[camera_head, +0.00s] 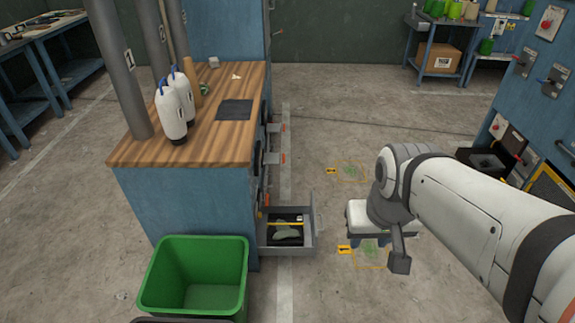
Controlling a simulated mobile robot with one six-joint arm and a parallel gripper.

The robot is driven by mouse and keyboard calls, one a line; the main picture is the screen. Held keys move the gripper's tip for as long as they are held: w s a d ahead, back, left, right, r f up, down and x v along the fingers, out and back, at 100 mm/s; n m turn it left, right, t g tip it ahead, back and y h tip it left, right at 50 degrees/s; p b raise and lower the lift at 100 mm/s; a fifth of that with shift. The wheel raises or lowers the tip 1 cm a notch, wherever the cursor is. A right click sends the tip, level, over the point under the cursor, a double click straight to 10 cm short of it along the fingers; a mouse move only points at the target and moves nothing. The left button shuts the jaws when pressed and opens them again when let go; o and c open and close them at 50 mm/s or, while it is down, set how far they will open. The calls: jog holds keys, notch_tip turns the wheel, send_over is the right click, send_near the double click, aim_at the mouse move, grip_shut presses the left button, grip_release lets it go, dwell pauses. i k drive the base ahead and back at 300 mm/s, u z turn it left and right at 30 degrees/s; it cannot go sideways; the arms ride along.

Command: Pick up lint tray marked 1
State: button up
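A pulled-out grey drawer-like tray (308,240) sticks out low from the right side of the wooden-topped blue bench. Inside it lies a dark insert with a grey-green lump (287,232) and a yellow strip. I cannot read a number on it, so I cannot tell whether it is the lint tray marked 1. My gripper (400,264) hangs to the right of this tray, apart from it, pointing down. It is seen from the side, and I cannot tell whether its fingers are open or holding anything.
A green bin (193,276) stands in front of the bench. White bottles (171,108) and a dark mat (235,110) are on the wooden top (215,140). Yellow-marked green patches (369,251) lie on the floor. Open floor lies beyond.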

aim_at(284, 230)
jog(key=i, duration=1.55)
jog(key=u, duration=0.05)
